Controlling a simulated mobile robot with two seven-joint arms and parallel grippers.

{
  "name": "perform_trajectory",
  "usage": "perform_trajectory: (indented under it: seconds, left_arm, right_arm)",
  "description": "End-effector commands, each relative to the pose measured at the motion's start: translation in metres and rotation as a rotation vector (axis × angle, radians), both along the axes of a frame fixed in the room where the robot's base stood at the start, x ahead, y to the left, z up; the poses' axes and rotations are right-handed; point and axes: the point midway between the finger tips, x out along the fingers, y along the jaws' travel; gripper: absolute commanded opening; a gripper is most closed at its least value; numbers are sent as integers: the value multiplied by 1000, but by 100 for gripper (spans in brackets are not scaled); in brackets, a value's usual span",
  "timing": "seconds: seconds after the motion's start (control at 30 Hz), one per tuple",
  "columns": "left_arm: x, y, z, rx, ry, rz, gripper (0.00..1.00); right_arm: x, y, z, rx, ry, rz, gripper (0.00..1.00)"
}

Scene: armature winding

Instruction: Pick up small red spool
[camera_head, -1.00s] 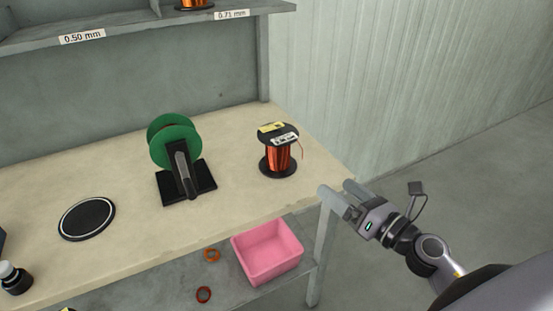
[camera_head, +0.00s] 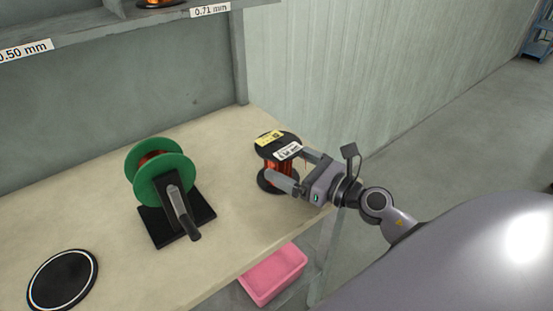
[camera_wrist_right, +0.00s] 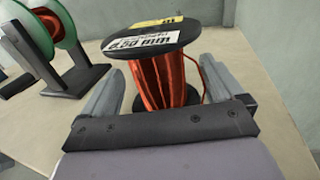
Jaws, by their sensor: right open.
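The small spool (camera_head: 277,169) has black flanges, red-orange wire and yellow and white labels on top. It stands upright on the bench near its right end. My right gripper (camera_head: 292,170) is open, with its fingers reaching to either side of the spool's wire core. In the right wrist view, the spool (camera_wrist_right: 160,75) stands between the two spread grey fingers, with a visible gap on the left side. The right finger partly overlaps the loose wire end, so contact there cannot be told. My left gripper is not in view.
A green spool (camera_head: 160,172) on a black stand with a crank is left of the small spool. A black round disc (camera_head: 62,280) lies at the bench's front left. A pink bin (camera_head: 272,277) sits below the bench's front edge. A shelf (camera_head: 80,36) runs above.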

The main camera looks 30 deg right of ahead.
Motion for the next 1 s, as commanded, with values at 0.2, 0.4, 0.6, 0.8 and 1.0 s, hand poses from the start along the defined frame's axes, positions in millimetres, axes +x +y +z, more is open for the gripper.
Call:
perform_trajectory:
  seconds: [0.2, 0.4, 0.6, 0.8, 1.0]
  left_arm:
    - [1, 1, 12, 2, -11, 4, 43]
    - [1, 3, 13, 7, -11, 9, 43]
    - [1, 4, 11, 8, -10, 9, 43]
    - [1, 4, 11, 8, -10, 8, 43]
    - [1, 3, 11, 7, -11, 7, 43]
  right_arm:
    - [24, 11, 7, 2, -2, -1, 95]
    - [43, 18, 4, 1, -1, -2, 95]
    - [46, 20, 3, 0, 0, -1, 95]
    - [46, 19, 3, 0, 0, -1, 69]
    - [46, 19, 3, 0, 0, -1, 4]
